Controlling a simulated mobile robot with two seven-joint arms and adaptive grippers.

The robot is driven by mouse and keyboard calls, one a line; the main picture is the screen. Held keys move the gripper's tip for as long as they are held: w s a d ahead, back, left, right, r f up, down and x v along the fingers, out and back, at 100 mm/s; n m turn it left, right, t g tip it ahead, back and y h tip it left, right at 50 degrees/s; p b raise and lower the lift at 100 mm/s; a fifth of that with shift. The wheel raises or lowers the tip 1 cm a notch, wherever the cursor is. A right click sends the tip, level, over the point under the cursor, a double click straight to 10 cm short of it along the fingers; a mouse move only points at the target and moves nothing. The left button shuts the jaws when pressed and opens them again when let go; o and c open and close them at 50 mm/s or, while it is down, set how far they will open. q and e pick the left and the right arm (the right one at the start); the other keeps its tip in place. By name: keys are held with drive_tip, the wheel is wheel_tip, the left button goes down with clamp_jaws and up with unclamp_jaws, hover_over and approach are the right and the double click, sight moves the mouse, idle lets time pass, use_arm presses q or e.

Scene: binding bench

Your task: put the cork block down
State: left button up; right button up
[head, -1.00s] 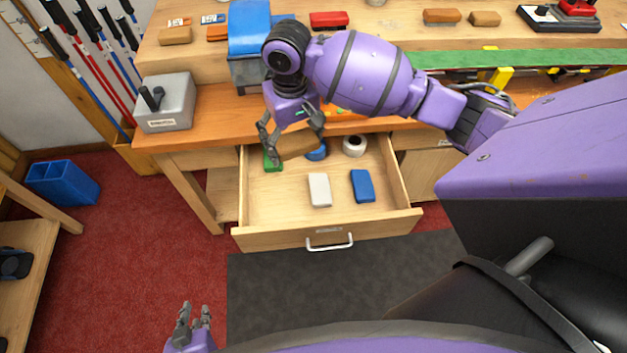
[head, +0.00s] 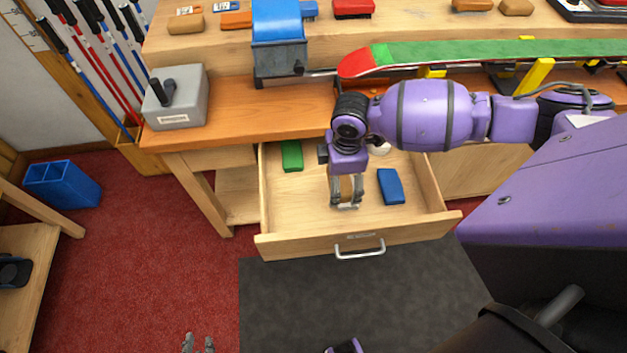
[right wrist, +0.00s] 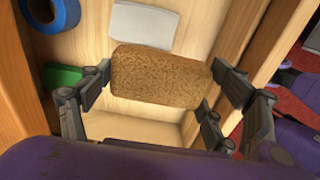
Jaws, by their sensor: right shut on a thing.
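The cork block (head: 346,187) is brown and speckled. My right gripper (head: 347,203) is shut on it, inside the open drawer (head: 300,215). In the right wrist view the cork block (right wrist: 160,76) lies across between the two fingers, over the drawer floor. I cannot tell whether it touches the floor. My left gripper (head: 198,343) shows only its fingertips at the bottom edge, apart with nothing visible between them.
A green block (head: 291,155) and a blue block (head: 391,187) lie in the drawer. A white block (right wrist: 146,24) and a blue tape roll (right wrist: 50,14) show in the wrist view. A white roll (head: 381,147) is partly hidden by my arm. The drawer's front left is clear.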

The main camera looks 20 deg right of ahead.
approach(300, 204)
drive_tip(key=s+d+r, duration=0.2)
drive_tip(key=d, duration=0.2)
drive_tip(key=a+f, duration=0.1)
drive_tip(key=f, duration=0.1)
drive_tip(key=w+a+f, duration=0.1)
drive_tip(key=a+f, duration=0.1)
drive_tip(key=shift+w+b, duration=0.25)
drive_tip(key=shift+b, duration=0.1)
drive_tip(key=shift+w+a+f, duration=0.15)
drive_tip(key=shift+a+f, duration=0.2)
drive_tip(key=shift+f, duration=0.1)
drive_tip(key=shift+w+a+f, duration=0.1)
drive_tip(key=shift+a+f, duration=0.05)
drive_tip(key=shift+f, duration=0.45)
drive_tip(key=shift+a+f, duration=0.1)
drive_tip(key=shift+f, duration=0.55)
drive_tip(key=shift+f+b, duration=0.3)
drive_tip(key=shift+f, duration=0.1)
use_arm(q)
drive_tip(key=shift+s+a+f, duration=0.15)
drive_tip(key=shift+s+f, duration=0.3)
drive_tip(key=shift+f, duration=0.3)
use_arm(e)
drive_tip(key=shift+w, duration=0.1)
drive_tip(key=shift+f, duration=0.1)
